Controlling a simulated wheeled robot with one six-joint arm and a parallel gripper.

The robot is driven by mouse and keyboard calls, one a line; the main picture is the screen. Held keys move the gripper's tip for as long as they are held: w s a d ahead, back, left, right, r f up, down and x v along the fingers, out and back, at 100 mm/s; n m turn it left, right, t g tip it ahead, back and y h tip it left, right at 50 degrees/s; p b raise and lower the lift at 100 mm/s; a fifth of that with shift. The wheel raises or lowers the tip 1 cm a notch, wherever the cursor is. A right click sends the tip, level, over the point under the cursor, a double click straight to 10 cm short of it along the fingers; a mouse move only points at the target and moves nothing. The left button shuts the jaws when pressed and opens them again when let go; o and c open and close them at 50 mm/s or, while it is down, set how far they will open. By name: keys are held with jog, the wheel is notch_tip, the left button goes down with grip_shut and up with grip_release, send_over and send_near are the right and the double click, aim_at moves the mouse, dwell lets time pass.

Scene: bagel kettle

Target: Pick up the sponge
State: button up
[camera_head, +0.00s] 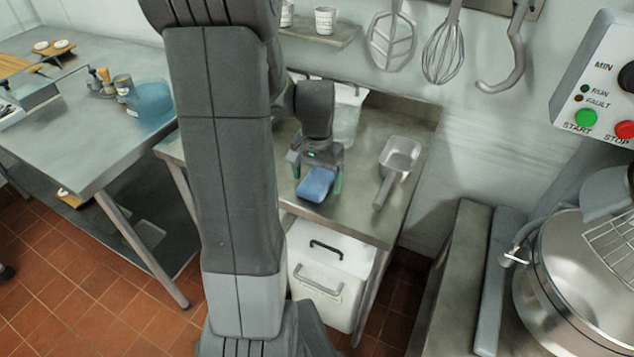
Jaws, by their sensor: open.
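The sponge (316,184) is a blue block lying on the small metal table near its front edge. My gripper (318,180) points down over it, with one greenish finger on the left of the sponge and one on the right. The jaws are open around it; I cannot tell whether either finger touches it. The far part of the sponge is hidden under the gripper body.
A metal scoop (396,165) lies right of the gripper on the small table (365,220). A clear container (347,115) stands behind the gripper. A white bin (330,275) sits below. A mixer bowl (570,275) stands at right.

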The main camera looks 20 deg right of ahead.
aim_at(317, 179)
jog(key=shift+f, duration=0.4)
jog(key=shift+c, duration=0.5)
jog(key=c, duration=1.1)
jog(key=shift+o, duration=0.2)
jog(key=shift+r, duration=0.15)
notch_tip(317, 179, up, 10)
